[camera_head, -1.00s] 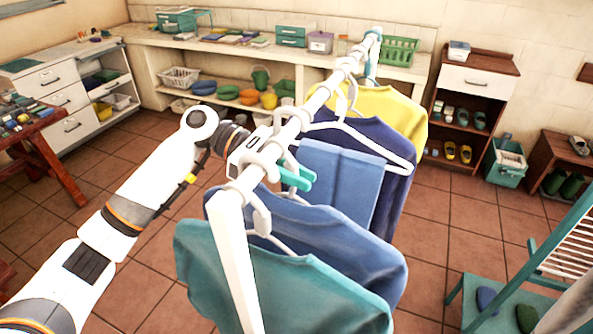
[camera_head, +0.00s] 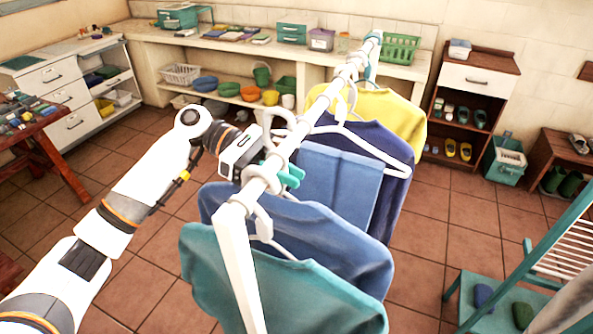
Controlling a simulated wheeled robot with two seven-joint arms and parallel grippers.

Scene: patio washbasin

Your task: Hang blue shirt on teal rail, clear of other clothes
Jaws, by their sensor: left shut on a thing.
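The rail (camera_head: 318,108) is a white bar running away from me, with a teal fitting (camera_head: 372,60) at its far end. The blue shirt (camera_head: 318,232) hangs beside it on a white hanger, between a teal shirt (camera_head: 225,262) nearer me and a folded blue cloth (camera_head: 340,183) farther off. My left gripper (camera_head: 288,176), with teal fingertips, is at the rail above the blue shirt. It is shut, apparently on that shirt's hanger; the contact is partly hidden. I cannot tell whether the hook rests on the rail. My right gripper is not in view.
Beyond the cloth hang a navy shirt (camera_head: 397,195) on a white hanger (camera_head: 375,150) and a yellow shirt (camera_head: 395,108). The blue shirt overlaps the teal shirt in view. A teal chair (camera_head: 560,235) stands at right. Open tiled floor lies around the rail.

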